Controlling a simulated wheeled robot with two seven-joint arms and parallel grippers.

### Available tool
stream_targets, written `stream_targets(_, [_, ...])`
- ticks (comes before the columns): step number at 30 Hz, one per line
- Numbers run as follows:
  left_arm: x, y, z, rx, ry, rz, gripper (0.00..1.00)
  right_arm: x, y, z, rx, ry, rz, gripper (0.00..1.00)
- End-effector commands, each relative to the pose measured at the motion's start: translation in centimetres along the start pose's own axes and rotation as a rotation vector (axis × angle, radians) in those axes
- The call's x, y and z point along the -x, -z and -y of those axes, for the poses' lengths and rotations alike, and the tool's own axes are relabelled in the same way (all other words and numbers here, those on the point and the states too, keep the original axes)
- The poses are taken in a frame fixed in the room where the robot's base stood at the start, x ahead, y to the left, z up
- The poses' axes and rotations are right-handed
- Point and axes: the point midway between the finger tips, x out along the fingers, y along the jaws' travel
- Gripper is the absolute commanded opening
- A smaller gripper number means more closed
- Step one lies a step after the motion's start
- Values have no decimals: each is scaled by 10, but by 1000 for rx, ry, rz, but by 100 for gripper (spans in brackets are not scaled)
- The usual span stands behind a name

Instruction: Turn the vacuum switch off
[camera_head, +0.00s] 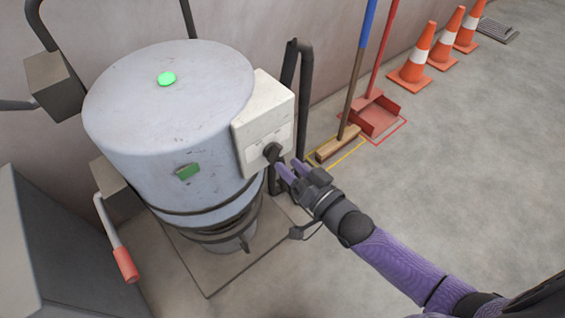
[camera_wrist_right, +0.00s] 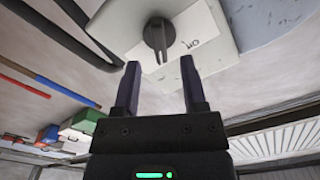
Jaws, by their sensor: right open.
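The vacuum switch is a black rotary knob (camera_head: 272,152) on a pale switch box (camera_head: 262,108), fixed to the side of a grey cylindrical vacuum unit (camera_head: 170,120). In the right wrist view the knob (camera_wrist_right: 157,36) sits on the box's white label plate, which has markings beside it. A round green light (camera_head: 167,78) is lit on top of the unit. My right gripper (camera_wrist_right: 156,80) is open, its two fingers pointing at the knob with the knob just beyond the gap between them. In the head view this gripper (camera_head: 281,170) is close beside the knob. My left gripper is not in view.
A red-handled lever (camera_head: 126,264) hangs at the unit's left. Dark hoses run behind it. A broom (camera_head: 338,144), a red dustpan (camera_head: 376,117) and orange cones (camera_head: 416,62) stand along the wall. The floor to the right is clear.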

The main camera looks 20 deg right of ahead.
Motion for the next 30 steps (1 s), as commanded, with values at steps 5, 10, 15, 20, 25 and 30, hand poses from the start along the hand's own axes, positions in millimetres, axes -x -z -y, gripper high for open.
stream_targets(5, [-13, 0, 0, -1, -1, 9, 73, -26, -3, -2, 0, -1, 1, 54])
stream_targets(10, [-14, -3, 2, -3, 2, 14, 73, -33, -1, 0, 1, -2, 2, 54])
stream_targets(15, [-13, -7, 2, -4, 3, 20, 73, -33, 0, 0, 1, -2, 2, 54])
stream_targets(20, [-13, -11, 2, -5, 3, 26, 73, -32, 0, 0, 2, -2, 2, 23])
stream_targets(25, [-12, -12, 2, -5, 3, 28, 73, -32, 0, 0, 2, -2, 2, 0])
stream_targets(30, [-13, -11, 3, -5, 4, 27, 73, -32, 0, 0, 2, -2, 2, 0])
